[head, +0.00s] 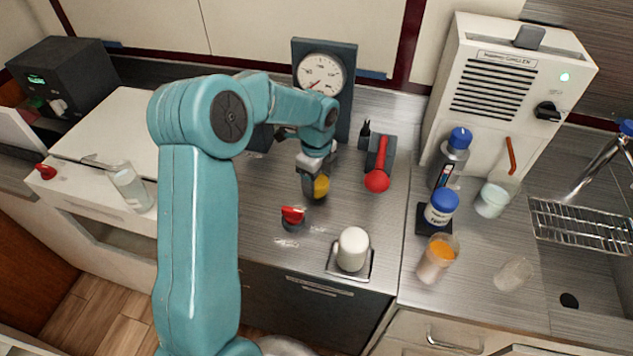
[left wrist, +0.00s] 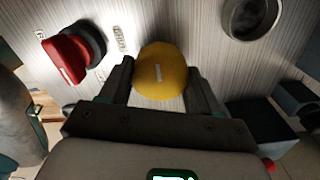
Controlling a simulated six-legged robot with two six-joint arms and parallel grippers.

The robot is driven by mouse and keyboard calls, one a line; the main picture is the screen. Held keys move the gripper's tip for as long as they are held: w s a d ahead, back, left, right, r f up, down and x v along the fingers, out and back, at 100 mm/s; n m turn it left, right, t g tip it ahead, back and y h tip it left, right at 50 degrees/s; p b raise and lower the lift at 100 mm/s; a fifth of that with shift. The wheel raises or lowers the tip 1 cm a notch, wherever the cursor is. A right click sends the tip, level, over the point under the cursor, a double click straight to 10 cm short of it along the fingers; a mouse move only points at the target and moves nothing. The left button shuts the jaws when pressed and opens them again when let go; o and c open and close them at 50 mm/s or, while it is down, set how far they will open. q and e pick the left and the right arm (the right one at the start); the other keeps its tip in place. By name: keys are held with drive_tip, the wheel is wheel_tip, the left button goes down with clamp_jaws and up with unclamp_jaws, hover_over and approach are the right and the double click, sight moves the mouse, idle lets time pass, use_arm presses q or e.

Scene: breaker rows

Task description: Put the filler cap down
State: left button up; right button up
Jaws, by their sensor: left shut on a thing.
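The yellow filler cap (head: 321,186) is in my left gripper (head: 314,188), low over the grey metal counter (head: 265,200). In the left wrist view the round cap (left wrist: 161,70) sits between the two dark fingers of my left gripper (left wrist: 161,85), which are shut on it. I cannot tell whether the cap's underside touches the counter. My right gripper is in neither view.
A red knob on a dark base (head: 292,217) is close to the cap. A white cylinder (head: 352,249) stands at the counter's front. A red-handled device (head: 378,165) and a pressure gauge (head: 321,74) are behind. Bottles and beakers stand right.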

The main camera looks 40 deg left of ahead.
sight(316, 181)
use_arm(q)
drive_tip(key=shift+f, duration=0.7)
drive_tip(key=shift+f, duration=0.1)
drive_tip(key=shift+f, duration=0.15)
drive_tip(key=o, duration=1)
wheel_tip(316, 181, up, 13)
drive_tip(key=shift+f, duration=0.2)
